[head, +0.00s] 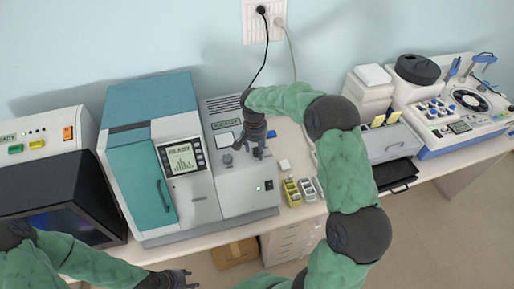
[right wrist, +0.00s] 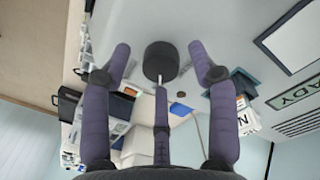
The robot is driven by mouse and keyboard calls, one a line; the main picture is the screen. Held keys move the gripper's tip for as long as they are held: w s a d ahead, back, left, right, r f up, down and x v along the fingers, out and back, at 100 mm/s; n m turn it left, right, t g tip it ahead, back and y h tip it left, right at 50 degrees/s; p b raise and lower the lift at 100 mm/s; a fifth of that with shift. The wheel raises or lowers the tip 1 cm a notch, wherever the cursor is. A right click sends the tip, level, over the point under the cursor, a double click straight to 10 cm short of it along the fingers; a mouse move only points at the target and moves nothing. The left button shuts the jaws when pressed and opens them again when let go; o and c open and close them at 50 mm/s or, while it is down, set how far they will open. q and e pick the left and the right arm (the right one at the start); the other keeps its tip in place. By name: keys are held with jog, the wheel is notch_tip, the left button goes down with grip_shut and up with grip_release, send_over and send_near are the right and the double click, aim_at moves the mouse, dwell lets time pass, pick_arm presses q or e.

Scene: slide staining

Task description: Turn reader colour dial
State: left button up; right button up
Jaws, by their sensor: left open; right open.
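The reader is the grey-white machine (head: 245,196) with a READY display, right of the teal unit in the head view. My right gripper (head: 258,153) is open, pointing down over its sloped panel. In the right wrist view a dark round dial (right wrist: 161,60) with a pale pointer mark sits between the spread fingers (right wrist: 159,49), with gaps on both sides. A small dark knob (head: 228,160) shows left of the gripper in the head view; I cannot tell if it is the same dial. My left gripper (head: 181,279) is open and empty at the bottom, off the table's front edge.
The teal unit (head: 140,185) stands close on the left. Small yellow and grey racks (head: 291,192) stand right of the reader. My right arm crosses above the table there. A white drawer box (head: 390,145) and a blue-white instrument (head: 455,108) stand further right.

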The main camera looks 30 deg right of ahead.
jog(key=shift+w+f, duration=0.1)
jog(key=shift+f, duration=0.25)
jog(key=c, duration=1.2)
jog(key=shift+o, duration=0.2)
jog(key=shift+n, duration=0.6)
jog(key=shift+n+b, duration=0.5)
jog(key=shift+n, duration=0.1)
jog(key=n, duration=0.2)
jog(key=shift+n+b, duration=0.4)
jog(key=n, duration=0.3)
jog(key=shift+b, duration=0.3)
jog(key=shift+s+n+t, duration=0.2)
jog(key=shift+n+t, duration=0.1)
jog(key=shift+n, duration=1.6)
